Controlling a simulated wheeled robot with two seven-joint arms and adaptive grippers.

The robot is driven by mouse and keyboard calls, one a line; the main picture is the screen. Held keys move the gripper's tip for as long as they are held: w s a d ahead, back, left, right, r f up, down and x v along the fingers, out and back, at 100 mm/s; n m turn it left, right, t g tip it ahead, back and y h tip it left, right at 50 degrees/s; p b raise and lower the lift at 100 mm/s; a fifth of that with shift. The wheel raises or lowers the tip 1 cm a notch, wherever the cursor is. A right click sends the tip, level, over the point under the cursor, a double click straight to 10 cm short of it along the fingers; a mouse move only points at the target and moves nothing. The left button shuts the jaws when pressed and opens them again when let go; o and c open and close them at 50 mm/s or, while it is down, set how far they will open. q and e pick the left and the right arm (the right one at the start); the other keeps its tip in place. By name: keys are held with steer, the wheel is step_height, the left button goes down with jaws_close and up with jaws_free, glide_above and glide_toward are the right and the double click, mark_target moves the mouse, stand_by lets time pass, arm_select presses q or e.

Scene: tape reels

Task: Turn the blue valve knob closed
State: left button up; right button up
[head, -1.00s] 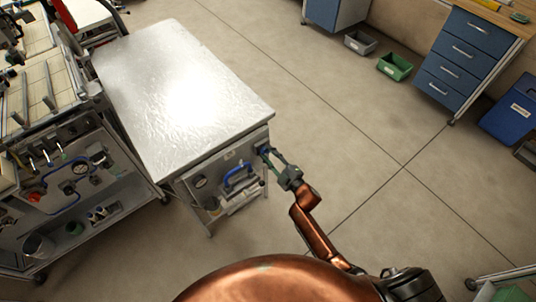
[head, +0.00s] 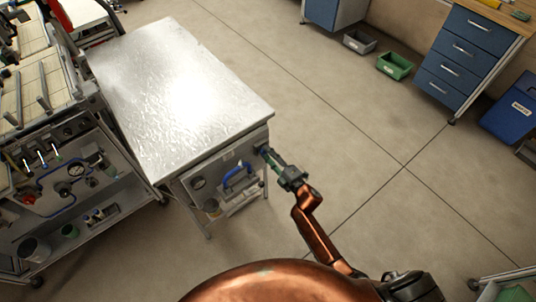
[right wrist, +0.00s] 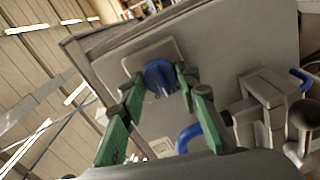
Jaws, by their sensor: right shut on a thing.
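The blue valve knob (right wrist: 160,73) sits on a square plate on the front panel of the metal-topped cabinet (head: 180,85). My right gripper (right wrist: 163,90) has its green fingers on either side of the knob and is shut on it. In the head view my right gripper (head: 268,155) reaches the panel's upper right corner, where its fingers largely hide the knob. How far the knob is turned cannot be told. My left gripper is not in view.
A blue handle (head: 238,176) and a gauge (head: 199,183) are on the same panel, left of the knob. A cart with equipment (head: 75,190) stands to the left. A green bin (head: 395,66) and a grey bin (head: 359,42) lie far off.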

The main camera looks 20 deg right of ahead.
steer(key=shift+a+f, duration=0.1)
steer(key=o, duration=1.2)
steer(key=shift+c, duration=0.2)
steer(key=v, duration=1.2)
